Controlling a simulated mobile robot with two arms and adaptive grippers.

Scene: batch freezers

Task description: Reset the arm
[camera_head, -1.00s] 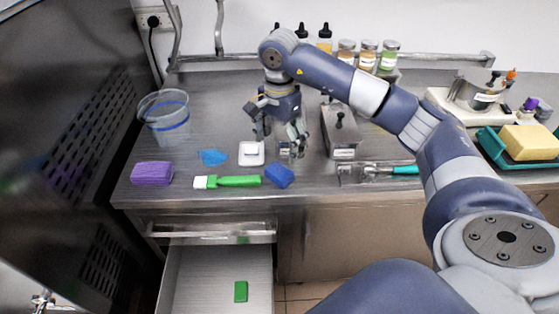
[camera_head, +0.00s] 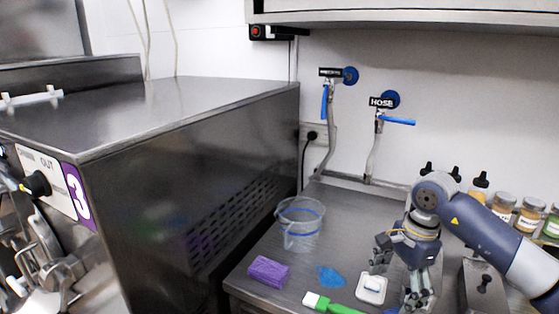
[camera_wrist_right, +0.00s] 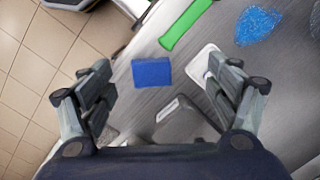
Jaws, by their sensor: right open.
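My right gripper (camera_head: 399,274) hangs above the steel counter (camera_head: 245,272) at the lower right of the head view. In the right wrist view its two fingers are spread wide with nothing between them (camera_wrist_right: 166,88). A blue sponge (camera_wrist_right: 152,72) lies on the counter below, between the fingers in that view. A white dish (camera_wrist_right: 200,64) lies partly behind one finger; it also shows in the head view (camera_head: 372,290). My left gripper is not in view.
A purple sponge (camera_head: 268,271), a blue cloth-like patch (camera_head: 330,277), a green-handled brush (camera_head: 330,304) and a clear bucket (camera_head: 300,228) are on the counter. Jars (camera_head: 530,215) stand at the back right. A large steel freezer (camera_head: 200,170) fills the left.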

